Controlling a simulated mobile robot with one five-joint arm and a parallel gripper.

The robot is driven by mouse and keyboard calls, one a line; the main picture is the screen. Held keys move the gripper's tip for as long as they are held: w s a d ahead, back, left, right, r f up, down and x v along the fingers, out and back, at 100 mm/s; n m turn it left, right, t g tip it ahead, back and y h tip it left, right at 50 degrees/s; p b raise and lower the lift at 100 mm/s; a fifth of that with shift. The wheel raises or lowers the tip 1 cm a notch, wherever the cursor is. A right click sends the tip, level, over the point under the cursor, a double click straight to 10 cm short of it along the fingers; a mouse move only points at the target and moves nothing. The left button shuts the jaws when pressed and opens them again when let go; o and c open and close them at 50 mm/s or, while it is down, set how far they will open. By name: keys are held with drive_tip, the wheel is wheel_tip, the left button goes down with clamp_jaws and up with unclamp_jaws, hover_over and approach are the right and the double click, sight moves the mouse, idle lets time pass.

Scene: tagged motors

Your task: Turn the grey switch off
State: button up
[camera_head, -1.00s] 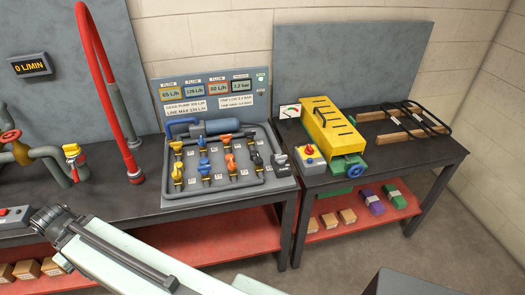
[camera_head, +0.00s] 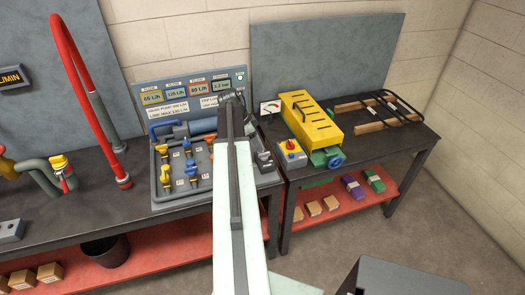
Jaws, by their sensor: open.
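A small grey switch box with a dark lever (camera_head: 265,162) sits at the right end of the grey valve tray, just right of my arm. The lever's exact position is too small to tell. My gripper (camera_head: 232,97) is at the far end of my raised arm, in front of the gauge panel, up and left of the switch box. It is open and looks empty, its fingers small and dark. My arm hides the right part of the valve tray (camera_head: 163,205), including several of its valves.
A control box with a red knob (camera_head: 290,148) stands right of the switch, beside a yellow machine (camera_head: 312,118) with a blue handwheel. Yellow and blue valves (camera_head: 190,170) stand left of my arm. A red hose (camera_head: 80,75) rises at left. A black bin (camera_head: 106,250) is below.

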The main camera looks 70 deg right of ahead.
sight(263, 154)
drive_tip(key=b+x, duration=0.6)
drive_tip(key=x, duration=0.1)
drive_tip(key=shift+f+b, duration=0.1)
drive_tip(key=shift+b, duration=0.25)
drive_tip(key=shift+s+d+f+b, duration=0.1)
drive_tip(key=shift+s+f+b, duration=0.05)
drive_tip(key=shift+f+b, duration=0.25)
drive_tip(key=shift+r, duration=0.1)
